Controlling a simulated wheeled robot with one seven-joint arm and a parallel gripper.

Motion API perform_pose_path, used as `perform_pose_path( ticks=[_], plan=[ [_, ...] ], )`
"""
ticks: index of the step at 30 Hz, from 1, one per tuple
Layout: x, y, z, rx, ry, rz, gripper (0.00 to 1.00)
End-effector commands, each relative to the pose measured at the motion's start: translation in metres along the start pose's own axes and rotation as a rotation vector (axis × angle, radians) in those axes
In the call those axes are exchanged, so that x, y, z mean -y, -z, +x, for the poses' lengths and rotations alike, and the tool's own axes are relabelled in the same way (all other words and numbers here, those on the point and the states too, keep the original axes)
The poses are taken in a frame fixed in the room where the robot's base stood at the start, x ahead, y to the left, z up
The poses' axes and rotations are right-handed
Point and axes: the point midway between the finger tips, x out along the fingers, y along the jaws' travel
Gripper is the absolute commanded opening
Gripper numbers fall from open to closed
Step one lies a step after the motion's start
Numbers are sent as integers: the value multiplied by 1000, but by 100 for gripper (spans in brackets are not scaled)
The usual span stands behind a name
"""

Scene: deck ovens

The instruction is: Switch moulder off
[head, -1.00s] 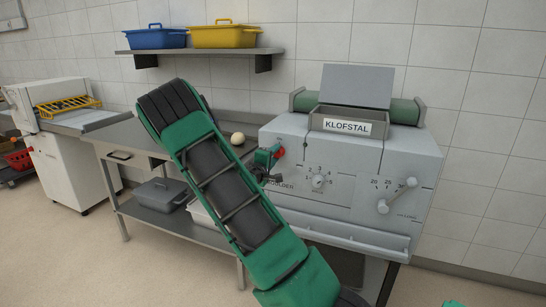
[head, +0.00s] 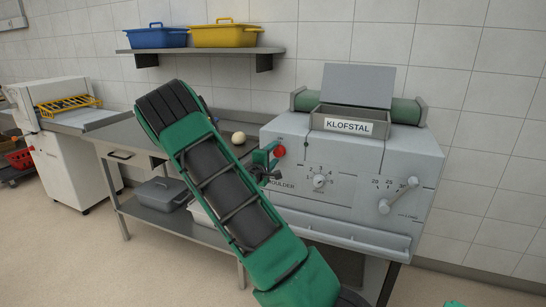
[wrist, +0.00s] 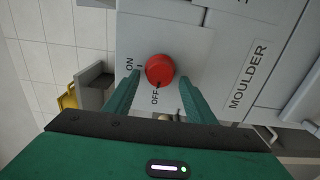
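The moulder (head: 345,150) is a light grey machine marked KLOFSTAL and MOULDER. Its round red switch knob (head: 280,151) is at the upper left of its front. The knob (wrist: 160,70) is close up in the wrist view, with ON printed to its left and OFF below it. A small dark mark shows at the knob's lower edge, towards OFF. My gripper (wrist: 160,76) is open, one green finger on each side of the knob, with a gap visible on both sides. In the head view my gripper (head: 265,162) is just left of the knob.
A numbered dial (head: 319,182) and a crank handle (head: 397,196) are right of the knob. A steel table (head: 130,135) with a dough ball (head: 238,138) stands left of the moulder. A shelf (head: 205,51) holds blue and yellow tubs above.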

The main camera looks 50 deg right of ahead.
Motion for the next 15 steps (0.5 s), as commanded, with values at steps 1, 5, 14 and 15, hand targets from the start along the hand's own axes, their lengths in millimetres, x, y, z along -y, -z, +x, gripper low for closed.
perform_pose_path(
  ticks=[1,5,14,15],
  plan=[
    [0,-1,0,2,0,0,50],
    [0,-3,0,5,0,-1,50],
    [0,-2,-28,4,1,-3,50],
    [0,-1,-36,3,2,-5,50]
  ],
)
